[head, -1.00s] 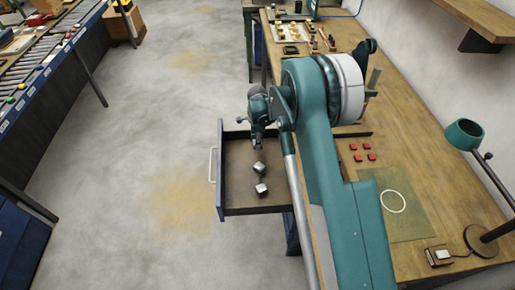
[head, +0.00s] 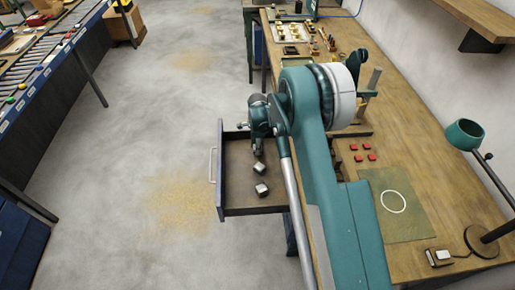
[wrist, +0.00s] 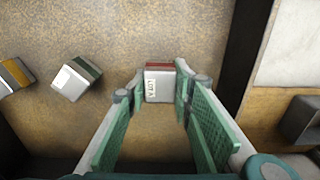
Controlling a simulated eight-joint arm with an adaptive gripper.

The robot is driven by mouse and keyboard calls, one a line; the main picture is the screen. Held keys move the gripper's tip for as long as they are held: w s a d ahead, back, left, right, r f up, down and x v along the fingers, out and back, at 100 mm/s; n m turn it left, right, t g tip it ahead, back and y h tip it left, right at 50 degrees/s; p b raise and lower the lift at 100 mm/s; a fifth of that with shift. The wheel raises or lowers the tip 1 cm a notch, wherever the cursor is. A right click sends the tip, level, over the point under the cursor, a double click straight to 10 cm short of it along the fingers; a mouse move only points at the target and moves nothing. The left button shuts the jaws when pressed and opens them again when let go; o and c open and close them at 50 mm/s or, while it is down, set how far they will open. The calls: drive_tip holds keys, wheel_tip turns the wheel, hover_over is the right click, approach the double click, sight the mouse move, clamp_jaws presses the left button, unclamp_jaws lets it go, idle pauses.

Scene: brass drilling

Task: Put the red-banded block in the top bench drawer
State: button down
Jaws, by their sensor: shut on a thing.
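The red-banded block (wrist: 158,85) is between the fingertips of my gripper (wrist: 160,93) in the wrist view. It is pale with a dark red band along its far edge and lettering on its face. My gripper is shut on it. In the head view my gripper (head: 258,151) is low over the open drawer (head: 252,211) on the left side of the bench. The held block is hard to make out there. Whether it touches the drawer floor I cannot tell.
Two other blocks lie in the drawer: a green-banded one (wrist: 77,76) and a yellow-banded one (wrist: 15,76), both left of the held block in the wrist view. Red pieces (head: 367,146), a green mat (head: 412,224) and a lamp (head: 465,134) are on the bench (head: 430,160).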

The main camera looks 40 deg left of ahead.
drive_tip(key=shift+f, duration=0.15)
drive_tip(key=c, duration=2)
unclamp_jaws()
drive_tip(key=shift+r, duration=0.25)
wheel_tip(320, 180, up, 12)
drive_tip(key=shift+p, duration=0.3)
